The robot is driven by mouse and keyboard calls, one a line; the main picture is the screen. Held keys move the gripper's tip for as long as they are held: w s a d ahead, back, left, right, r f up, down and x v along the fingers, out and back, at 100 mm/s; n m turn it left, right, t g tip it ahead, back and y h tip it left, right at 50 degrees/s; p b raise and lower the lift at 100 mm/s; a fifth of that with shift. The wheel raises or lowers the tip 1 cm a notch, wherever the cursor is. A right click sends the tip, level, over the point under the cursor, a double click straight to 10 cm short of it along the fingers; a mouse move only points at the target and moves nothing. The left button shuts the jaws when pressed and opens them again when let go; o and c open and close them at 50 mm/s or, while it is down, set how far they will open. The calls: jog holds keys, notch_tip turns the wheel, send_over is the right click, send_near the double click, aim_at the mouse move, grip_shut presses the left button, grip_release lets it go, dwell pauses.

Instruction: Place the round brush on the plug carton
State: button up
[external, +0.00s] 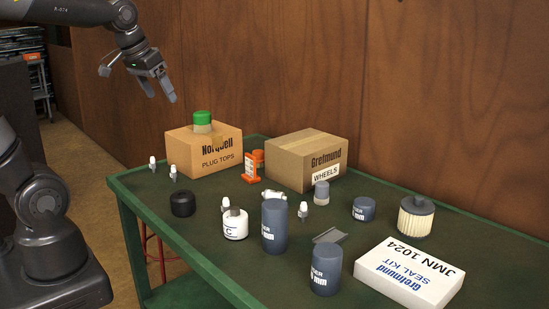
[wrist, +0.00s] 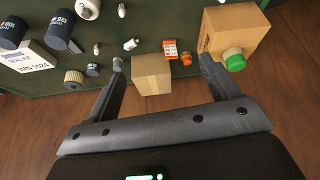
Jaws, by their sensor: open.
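The plug carton (external: 190,150) is a brown box marked Norquell Plug Tops at the back left of the green table. A round piece with a green top and pale lower part, which looks like the round brush (external: 202,120), stands upright on its top face. In the wrist view the brush (wrist: 234,60) shows on the carton (wrist: 236,27), at the right. My gripper (external: 162,97) is open and empty, above and left of the carton, apart from the brush. In the wrist view its fingers (wrist: 160,68) are spread wide with nothing held between them.
A wheels carton (external: 300,165) stands right of the plug carton, with orange items (external: 251,168) between them. Dark cylinders (external: 274,226), a white pot (external: 235,224), a pleated filter (external: 415,217) and a seal kit box (external: 410,275) crowd the table. A wooden wall rises behind.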

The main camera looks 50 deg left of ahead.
jog(key=s+d+f+m, duration=0.1)
jog(key=s+d+f, duration=0.3)
jog(key=s, duration=0.5)
jog(key=shift+s+f+m+t, duration=0.2)
jog(key=shift+m+t, duration=0.1)
